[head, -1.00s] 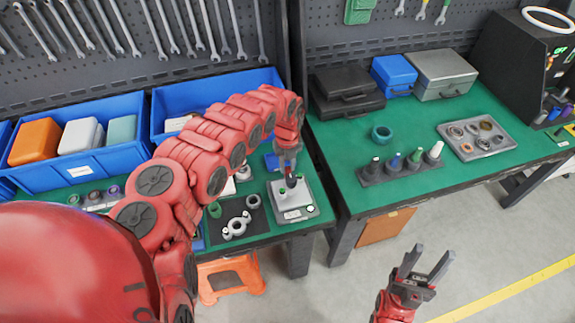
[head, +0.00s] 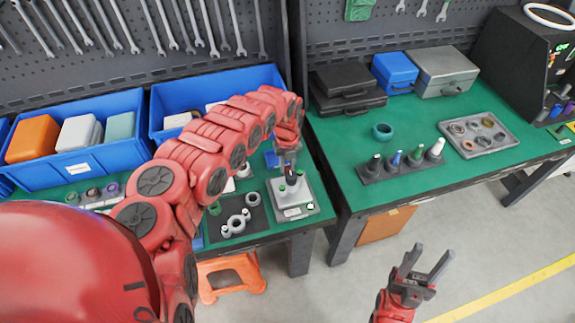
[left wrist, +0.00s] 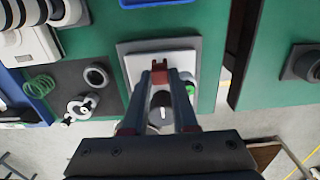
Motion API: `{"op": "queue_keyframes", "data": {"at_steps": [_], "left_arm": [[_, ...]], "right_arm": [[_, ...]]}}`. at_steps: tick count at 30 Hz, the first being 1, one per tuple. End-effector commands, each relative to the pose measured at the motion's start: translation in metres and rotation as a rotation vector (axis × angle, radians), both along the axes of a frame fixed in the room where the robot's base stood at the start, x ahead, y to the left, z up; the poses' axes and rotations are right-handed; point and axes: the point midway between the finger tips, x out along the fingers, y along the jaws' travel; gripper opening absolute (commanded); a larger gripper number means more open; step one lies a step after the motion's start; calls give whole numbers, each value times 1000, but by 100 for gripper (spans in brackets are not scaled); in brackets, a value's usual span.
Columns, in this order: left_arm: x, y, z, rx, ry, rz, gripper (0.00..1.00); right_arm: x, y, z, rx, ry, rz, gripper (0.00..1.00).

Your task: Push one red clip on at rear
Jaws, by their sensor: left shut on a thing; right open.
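A red clip (left wrist: 159,72) shows between the fingertips of my left gripper (left wrist: 161,78) in the left wrist view. The gripper is shut on it, above a pale test fixture (left wrist: 133,68) on a grey base. A round white-and-dark part (left wrist: 160,116) sits between the fingers, lower in the picture. A green knob (left wrist: 191,89) is beside the right finger. In the head view my left gripper (head: 287,160) is over the fixture (head: 297,213), and its fingers partly hide the fixture's middle. I cannot tell whether the clip touches the fixture. My right gripper (head: 424,264) is open and empty, above the floor.
A dark mat (head: 250,226) with a metal housing (head: 236,222) and a ring (head: 253,199) lies left of the fixture. Blue bins (head: 110,162) stand behind. A gap separates this table from the right one, which holds a bottle rack (head: 400,172) and cases (head: 395,72).

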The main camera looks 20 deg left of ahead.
Motion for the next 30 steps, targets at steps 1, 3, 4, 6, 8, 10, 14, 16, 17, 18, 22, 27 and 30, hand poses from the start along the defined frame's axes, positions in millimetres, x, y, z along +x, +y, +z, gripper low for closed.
{"op": "queue_keyframes", "data": {"at_steps": [1, 3, 4, 6, 8, 10, 14, 16, 17, 18, 22, 27, 30], "left_arm": [[0, 0, -1, 0, 0, 0, 0], [0, 0, -3, 0, 0, 0, 0], [0, 0, -3, 0, 0, 0, 0], [0, 0, -4, 0, 0, 0, 0], [0, 0, -5, 0, 0, 0, 0], [0, 0, -6, 0, 0, 0, 0], [0, 0, -8, 0, 0, 0, 0], [0, 0, -10, 0, 0, 0, 0], [0, 0, -10, 0, 0, 0, 0], [0, 0, -11, 0, 0, 0, 0], [0, 0, -13, 0, 0, 0, 0], [0, 0, -13, 0, 0, 0, 48], [0, 0, -13, 0, 0, 0, 61]], "right_arm": [[0, 0, -1, 0, 0, 0, 50], [0, 0, -2, 0, 0, 0, 50], [0, 0, -3, 0, 0, 0, 50], [0, 0, -4, 0, 0, 0, 50], [0, 0, -4, 0, 0, 0, 50], [0, 0, -5, 0, 0, 0, 50], [0, 0, -7, 0, 0, 0, 50], [0, 0, -8, 0, 0, 0, 50], [0, 0, -8, 0, 0, 0, 50], [0, 0, -9, 0, 0, 0, 50], [0, 0, -11, 0, 0, 0, 50], [0, 0, -10, 0, 0, 0, 50], [0, 0, -10, 0, 0, 0, 50]]}}
